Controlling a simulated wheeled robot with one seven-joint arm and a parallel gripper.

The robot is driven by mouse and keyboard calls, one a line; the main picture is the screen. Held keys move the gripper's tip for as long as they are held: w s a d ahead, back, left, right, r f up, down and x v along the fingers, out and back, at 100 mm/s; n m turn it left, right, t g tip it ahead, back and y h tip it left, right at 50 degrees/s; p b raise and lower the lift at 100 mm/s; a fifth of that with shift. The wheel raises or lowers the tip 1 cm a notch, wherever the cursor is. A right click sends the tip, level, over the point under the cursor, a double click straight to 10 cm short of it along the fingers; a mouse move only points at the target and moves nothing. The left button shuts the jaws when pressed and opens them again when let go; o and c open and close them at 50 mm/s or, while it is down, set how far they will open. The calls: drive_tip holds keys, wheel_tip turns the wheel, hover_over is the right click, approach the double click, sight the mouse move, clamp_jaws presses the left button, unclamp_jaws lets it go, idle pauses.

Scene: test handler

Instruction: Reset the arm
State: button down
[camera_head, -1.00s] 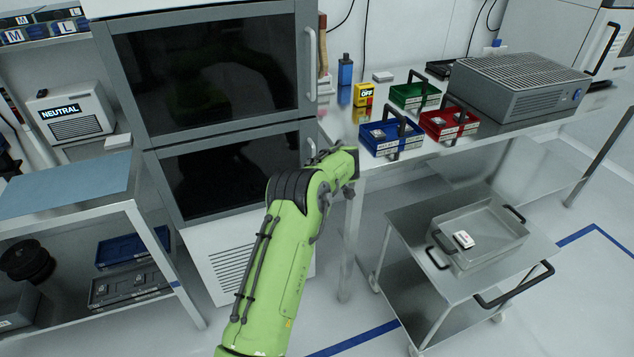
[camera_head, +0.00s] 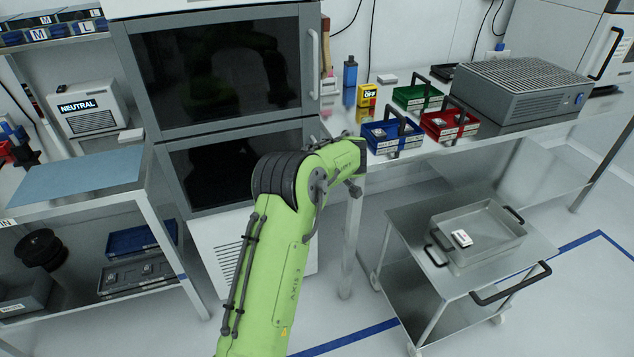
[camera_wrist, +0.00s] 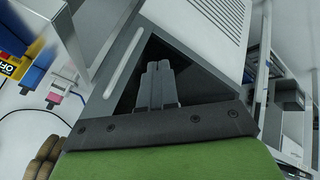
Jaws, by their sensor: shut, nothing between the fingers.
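My gripper (camera_wrist: 158,72) shows in the wrist view with its two grey fingers together and nothing between them. The dark door panel of the tall grey cabinet (camera_wrist: 140,30) lies behind the fingertips; I cannot tell the distance. In the head view my green arm rises from the bottom and bends right at its black-ringed joint, in front of the cabinet (camera_head: 220,129).
The workbench (camera_head: 345,125) at right holds blue (camera_head: 388,142), red (camera_head: 446,130) and green (camera_head: 415,103) bins and a grey device (camera_head: 520,100). A blue-topped table (camera_head: 80,180) stands left.

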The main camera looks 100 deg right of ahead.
drive_tip(key=shift+v, duration=1.15)
